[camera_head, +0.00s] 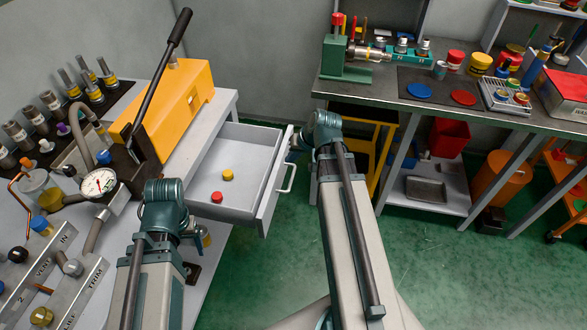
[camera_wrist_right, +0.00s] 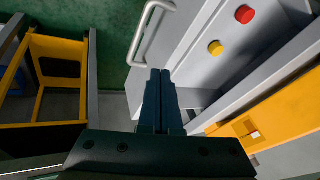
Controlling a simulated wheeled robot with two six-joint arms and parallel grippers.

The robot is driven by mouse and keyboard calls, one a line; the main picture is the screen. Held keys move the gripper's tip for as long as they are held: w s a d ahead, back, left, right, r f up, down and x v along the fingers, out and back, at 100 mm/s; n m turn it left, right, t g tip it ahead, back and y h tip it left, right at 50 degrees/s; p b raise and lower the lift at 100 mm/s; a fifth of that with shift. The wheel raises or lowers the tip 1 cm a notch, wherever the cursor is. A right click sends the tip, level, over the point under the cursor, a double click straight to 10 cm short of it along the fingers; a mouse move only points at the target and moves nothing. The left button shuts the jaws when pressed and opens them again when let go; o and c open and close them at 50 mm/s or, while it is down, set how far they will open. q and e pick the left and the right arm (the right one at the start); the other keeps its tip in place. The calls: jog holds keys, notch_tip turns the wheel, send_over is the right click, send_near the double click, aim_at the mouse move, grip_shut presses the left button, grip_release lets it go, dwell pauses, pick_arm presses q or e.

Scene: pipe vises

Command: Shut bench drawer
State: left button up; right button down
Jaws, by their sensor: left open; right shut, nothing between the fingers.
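The grey bench drawer (camera_head: 236,168) stands pulled out from the left bench, with a red cap and a yellow cap inside. Its front panel carries a pale bar handle (camera_head: 288,177), which also shows in the right wrist view (camera_wrist_right: 150,32). My right gripper (camera_wrist_right: 158,98) is shut and empty, close to the end of the drawer front; I cannot tell whether it touches. In the head view it is mostly hidden by my right wrist. My left wrist (camera_head: 164,205) is in front of the bench, left of the drawer; the open left gripper's fingers are mostly hidden behind it.
A yellow press (camera_head: 186,100) with a long black lever and a gauge (camera_head: 98,182) stand on the left bench. A yellow frame (camera_wrist_right: 50,70) stands beyond my right gripper. A second bench (camera_head: 390,95) with tools is at the back right. Green floor is free before the drawer.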

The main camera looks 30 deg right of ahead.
jog(key=d+f+m+t+b, duration=0.2)
jog(key=d, duration=0.7)
pick_arm(q)
notch_tip(320, 180, down, 12)
jog(key=b, duration=0.8)
pick_arm(e)
jog(key=w+a+r+x, duration=0.1)
jog(key=x, duration=1.1)
jog(key=shift+w+a+h, duration=0.15)
jog(key=shift+a+h, duration=0.2)
jog(key=shift+h, duration=0.05)
jog(key=shift+r, duration=0.1)
send_over(225, 156)
jog(key=shift+d, duration=0.3)
pick_arm(q)
jog(key=shift+r, duration=0.1)
pick_arm(e)
jog(key=shift+a, duration=0.25)
jog(key=shift+w+a+r, duration=0.1)
pick_arm(q)
jog(key=shift+d, duration=0.1)
